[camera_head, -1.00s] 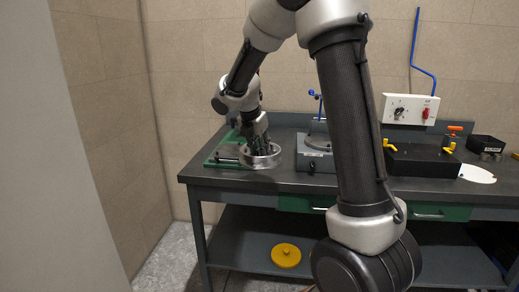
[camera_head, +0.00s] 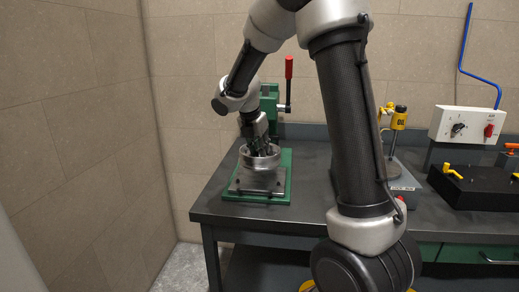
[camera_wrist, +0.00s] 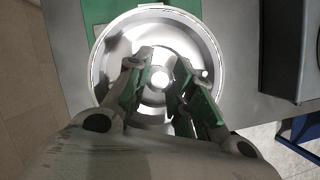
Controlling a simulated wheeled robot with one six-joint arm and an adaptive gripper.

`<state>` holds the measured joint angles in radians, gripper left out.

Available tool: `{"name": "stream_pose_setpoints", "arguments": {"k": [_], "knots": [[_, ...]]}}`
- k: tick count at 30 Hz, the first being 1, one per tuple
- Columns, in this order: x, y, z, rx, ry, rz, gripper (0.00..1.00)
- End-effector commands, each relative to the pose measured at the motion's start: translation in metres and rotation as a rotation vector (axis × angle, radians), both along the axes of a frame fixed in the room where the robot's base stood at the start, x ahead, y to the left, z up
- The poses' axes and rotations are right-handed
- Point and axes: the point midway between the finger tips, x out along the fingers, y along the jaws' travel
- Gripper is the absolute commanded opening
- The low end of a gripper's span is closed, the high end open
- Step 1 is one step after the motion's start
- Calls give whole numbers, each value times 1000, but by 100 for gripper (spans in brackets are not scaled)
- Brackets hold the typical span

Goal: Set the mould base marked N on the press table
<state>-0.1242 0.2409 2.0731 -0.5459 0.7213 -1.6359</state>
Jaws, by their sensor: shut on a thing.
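The mould base is a round, shiny metal dish (camera_head: 260,160) with a raised rim. My gripper (camera_head: 260,148) reaches down into it from above and is shut on it. In the wrist view the gripper's green-padded fingers (camera_wrist: 163,82) are inside the dish (camera_wrist: 98,65), around its bright centre; the exact contact is unclear. No N mark is legible. The green press (camera_head: 271,103) has a red-handled lever and a grey press table (camera_head: 258,183) on a green base. The dish is over this table; whether it touches is not clear.
The grey bench (camera_head: 312,215) is clear in front of the press. To the right are a grey stand with a yellow-topped device (camera_head: 398,119), a black block with yellow handles (camera_head: 473,187) and a wall control box (camera_head: 467,125). A wall rises left.

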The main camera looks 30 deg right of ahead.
Motion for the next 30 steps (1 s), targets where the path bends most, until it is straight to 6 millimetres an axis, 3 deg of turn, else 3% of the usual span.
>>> {"name": "stream_pose_setpoints", "arguments": {"k": [8,30], "knots": [[0,0,-9,-2,1,1,0],[1,0,-57,-1,-2,0,0]]}}
